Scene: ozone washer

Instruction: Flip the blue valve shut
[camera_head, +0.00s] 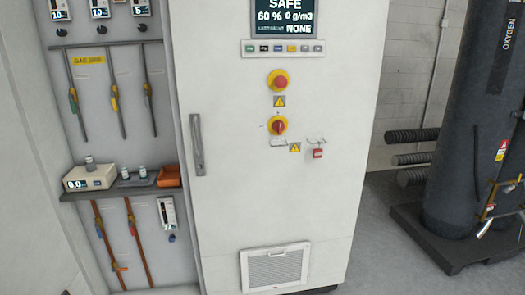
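The lower left of the wall bay holds two copper-brown pipes. Neither of my grippers is in view.
A shelf (120,190) with a white meter (89,178) and orange tray (169,176) juts out above the pipes. Grey pipes with coloured handles (115,103) hang higher. A white cabinet (235,190) stands right of the bay. A dark oxygen cylinder (470,130) stands far right.

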